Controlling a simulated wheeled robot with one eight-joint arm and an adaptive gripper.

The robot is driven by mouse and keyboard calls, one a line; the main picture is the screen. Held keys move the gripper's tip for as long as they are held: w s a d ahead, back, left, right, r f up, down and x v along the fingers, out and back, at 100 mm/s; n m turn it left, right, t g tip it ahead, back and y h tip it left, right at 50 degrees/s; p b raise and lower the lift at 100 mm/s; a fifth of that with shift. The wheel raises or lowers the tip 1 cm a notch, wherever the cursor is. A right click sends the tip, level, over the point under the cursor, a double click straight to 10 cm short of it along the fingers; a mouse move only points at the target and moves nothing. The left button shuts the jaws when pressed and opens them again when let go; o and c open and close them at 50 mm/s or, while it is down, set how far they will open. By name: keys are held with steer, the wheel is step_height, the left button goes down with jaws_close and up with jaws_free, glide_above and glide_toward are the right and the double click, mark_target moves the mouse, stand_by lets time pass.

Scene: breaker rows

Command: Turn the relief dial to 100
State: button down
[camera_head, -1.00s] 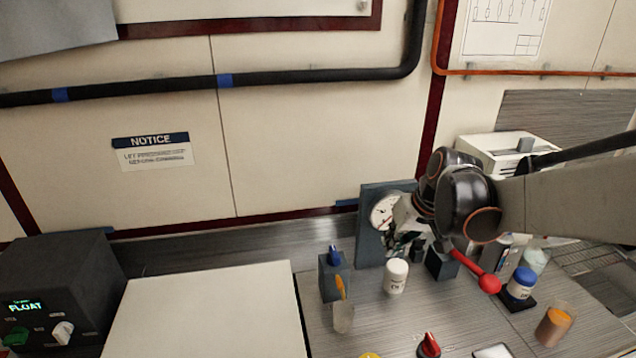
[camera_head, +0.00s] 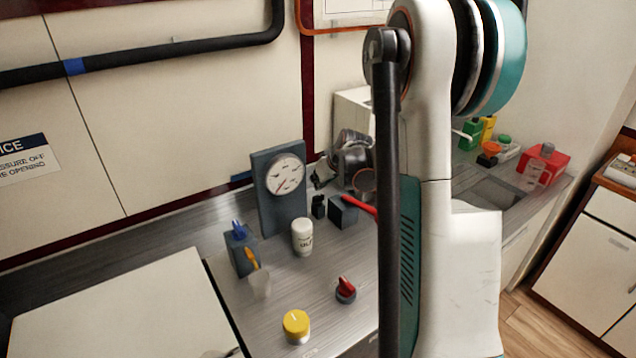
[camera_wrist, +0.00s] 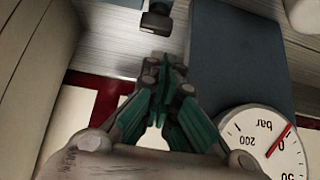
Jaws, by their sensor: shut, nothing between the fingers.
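A white round gauge (camera_head: 286,174) is fixed on an upright blue-grey board (camera_head: 283,217) on the bench. In the wrist view the gauge (camera_wrist: 262,148) reads "bar", and its red needle lies close to 0. A small black knob-like part (camera_head: 318,206) stands at the board's right foot; it also shows in the wrist view (camera_wrist: 161,16). I cannot tell which part is the relief dial, as no such label is readable. My gripper (camera_head: 318,178) is just right of the board, above the black part. In the wrist view my gripper (camera_wrist: 165,65) has its green-sided fingers together, with nothing between them.
A red lever (camera_head: 360,206) on a dark block stands right of the black part. My arm hides the bench's middle right.

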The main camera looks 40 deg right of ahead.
mark_target(318, 200)
steer(key=b+x, duration=0.1)
steer(key=x, duration=0.5)
steer(key=shift+f, duration=0.1)
steer(key=shift+d, duration=0.1)
